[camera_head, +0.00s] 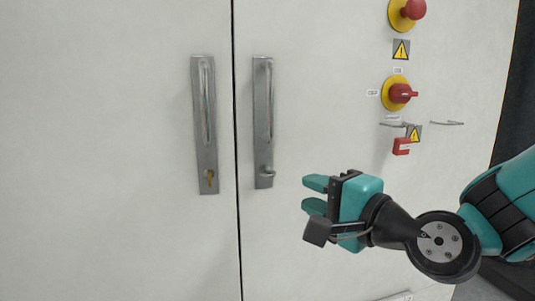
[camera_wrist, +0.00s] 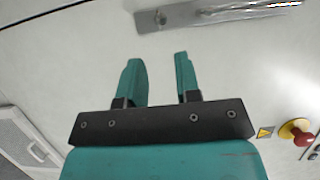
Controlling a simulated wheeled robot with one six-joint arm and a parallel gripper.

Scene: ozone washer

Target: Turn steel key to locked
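Two grey metal handle plates are on the pale double doors, one on each side of the dark seam. The right plate (camera_head: 263,105) has a small steel-coloured key or knob (camera_head: 267,172) near its lower end. The left plate (camera_head: 204,110) has a brass-coloured key (camera_head: 210,178) near its lower end. My gripper (camera_head: 313,195) is open and empty, to the right of the right plate's lower end. In the wrist view, its fingers (camera_wrist: 158,60) are apart, and a handle plate (camera_wrist: 220,12) with a small knob (camera_wrist: 160,17) lies beyond them. The key's exact turn angle is unclear.
A red emergency button (camera_head: 413,9) on yellow, a red rotary switch (camera_head: 400,93), a yellow warning label (camera_head: 401,49) and a red padlock-like block (camera_head: 402,146) are on the right door. The door surface around my gripper is clear.

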